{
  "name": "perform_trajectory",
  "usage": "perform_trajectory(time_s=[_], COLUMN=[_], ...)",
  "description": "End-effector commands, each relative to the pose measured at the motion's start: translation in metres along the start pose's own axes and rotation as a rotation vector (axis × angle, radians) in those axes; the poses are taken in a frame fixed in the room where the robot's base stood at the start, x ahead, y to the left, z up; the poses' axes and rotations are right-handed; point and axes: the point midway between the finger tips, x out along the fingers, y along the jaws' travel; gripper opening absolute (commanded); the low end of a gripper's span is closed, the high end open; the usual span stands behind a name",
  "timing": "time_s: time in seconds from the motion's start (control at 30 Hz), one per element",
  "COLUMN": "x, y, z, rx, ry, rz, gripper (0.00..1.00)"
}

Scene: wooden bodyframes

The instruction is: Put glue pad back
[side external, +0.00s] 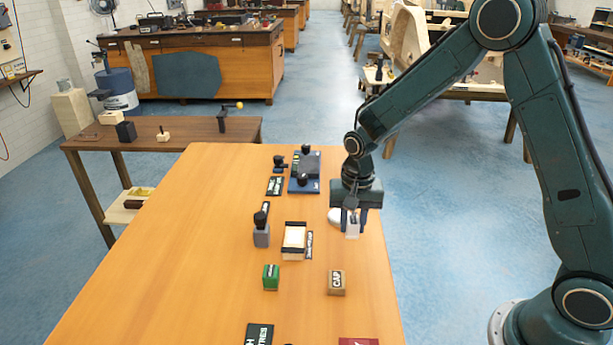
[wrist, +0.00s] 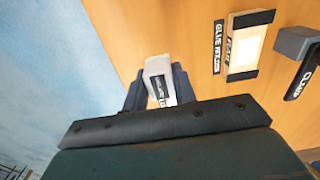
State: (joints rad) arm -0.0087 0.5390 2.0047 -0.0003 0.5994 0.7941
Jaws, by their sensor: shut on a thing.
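My gripper (side external: 352,222) is shut on a pale grey-white block, the likely glue pad (side external: 352,232), near the table's right edge. In the wrist view, the glue pad (wrist: 157,68) sits between the two dark fingers of my gripper (wrist: 156,88). It carries a dark label too small to read fully. The glue holder (side external: 284,240), a shallow pale tray with dark ends, lies on the table to the left of my gripper. In the wrist view the glue holder (wrist: 233,57) is at the upper right, with a black "GLUE HOLDER" label (wrist: 219,47) beside it.
A grey clamp (side external: 261,234) stands left of the holder. A green block (side external: 271,277) and a brown "CAP" block (side external: 337,282) stand nearer the camera. A blue fixture (side external: 305,171) is farther back. The table's left side is clear.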

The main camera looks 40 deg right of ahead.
Motion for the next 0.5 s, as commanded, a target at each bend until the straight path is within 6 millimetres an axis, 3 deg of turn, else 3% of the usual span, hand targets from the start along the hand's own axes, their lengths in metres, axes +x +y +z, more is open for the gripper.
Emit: perform_trajectory(time_s=[0.1,0.5], x=[0.011,0.022], y=[0.0,0.0], z=[0.0,0.0], rx=[0.0,0.0], ry=[0.0,-0.001], rz=[0.001,0.001], gripper=[0.05,0.05])
